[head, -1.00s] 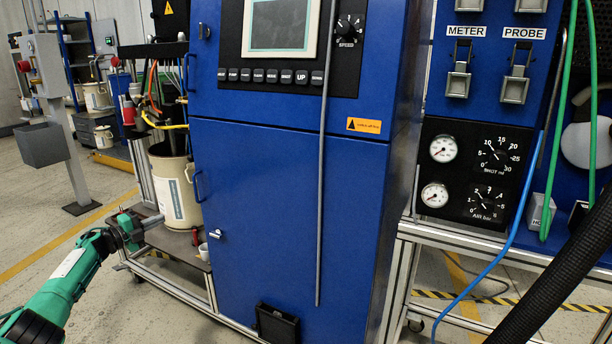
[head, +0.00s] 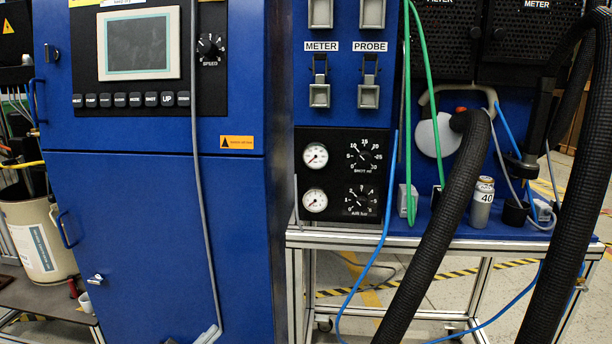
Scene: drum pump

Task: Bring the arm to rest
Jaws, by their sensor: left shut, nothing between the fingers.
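What seems to be the tip of my left gripper (head: 208,335) shows as a small light-grey piece at the bottom edge, in front of the blue cabinet (head: 150,230). It is shut and appears empty. The rest of the gripper and its green arm are out of view. A thin grey rod or hose (head: 203,180) hangs down the cabinet front and ends beside this tip; I cannot tell whether they touch. My right gripper is not in view.
A pail (head: 38,240) and a white cup (head: 85,302) stand left of the cabinet. Right are a gauge panel (head: 340,175), thick black hoses (head: 450,215), green hoses and a can (head: 482,203) marked 40 on a blue bench. Floor shows beneath the bench.

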